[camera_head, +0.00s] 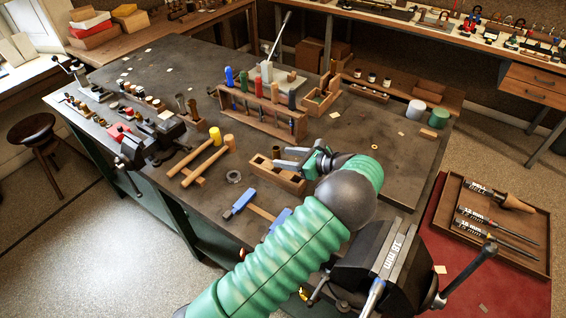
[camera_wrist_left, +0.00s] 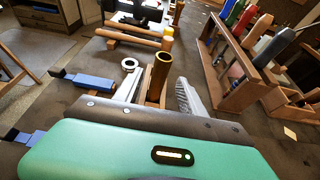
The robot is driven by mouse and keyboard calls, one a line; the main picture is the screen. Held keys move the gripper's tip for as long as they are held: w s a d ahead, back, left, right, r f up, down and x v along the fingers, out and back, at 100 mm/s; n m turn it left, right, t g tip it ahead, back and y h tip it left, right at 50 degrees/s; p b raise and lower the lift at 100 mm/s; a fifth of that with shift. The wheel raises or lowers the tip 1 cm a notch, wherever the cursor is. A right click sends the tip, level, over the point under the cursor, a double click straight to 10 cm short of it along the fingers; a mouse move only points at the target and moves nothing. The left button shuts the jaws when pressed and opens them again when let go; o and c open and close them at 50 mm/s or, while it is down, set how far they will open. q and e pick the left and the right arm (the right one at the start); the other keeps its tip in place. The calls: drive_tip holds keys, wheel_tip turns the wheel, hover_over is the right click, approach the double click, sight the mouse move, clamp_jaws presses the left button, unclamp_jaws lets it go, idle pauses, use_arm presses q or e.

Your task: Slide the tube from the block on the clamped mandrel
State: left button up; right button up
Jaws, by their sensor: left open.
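The brass tube (camera_head: 276,152) stands upright at the wooden block (camera_head: 290,183), near the middle of the bench. In the left wrist view the tube (camera_wrist_left: 160,72) rises between the two fingers, its open end up. My left gripper (camera_head: 281,158) is open around the tube, and no grip on it shows. The fingers also show in the left wrist view (camera_wrist_left: 157,92). The mandrel (camera_head: 396,247), labelled 18 mm, is held in the black vise (camera_head: 350,262) at the bench's front right. My arm hides part of the block and vise. My right gripper is not in view.
A wooden rack (camera_head: 262,122) with coloured-handled tools stands behind the block. Mallets (camera_head: 200,160), a metal ring (camera_head: 233,177) and a blue-ended clamp (camera_head: 240,204) lie to the left. A tray (camera_head: 455,190) with labelled mandrels is at right. The bench's right side is mostly clear.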

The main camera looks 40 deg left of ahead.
use_arm(q)
drive_tip(key=p+x, duration=0.1)
drive_tip(key=x, duration=0.7)
drive_tip(key=shift+a+r, duration=0.1)
drive_tip(key=shift+a, duration=0.05)
drive_tip(key=shift+v, duration=1)
drive_tip(key=shift+d, duration=0.25)
drive_tip(key=shift+c, duration=2.3)
drive_tip(key=shift+x, duration=0.8)
drive_tip(key=c, duration=0.5)
drive_tip(key=shift+s+a, duration=0.1)
drive_tip(key=shift+a, duration=0.15)
clamp_jaws()
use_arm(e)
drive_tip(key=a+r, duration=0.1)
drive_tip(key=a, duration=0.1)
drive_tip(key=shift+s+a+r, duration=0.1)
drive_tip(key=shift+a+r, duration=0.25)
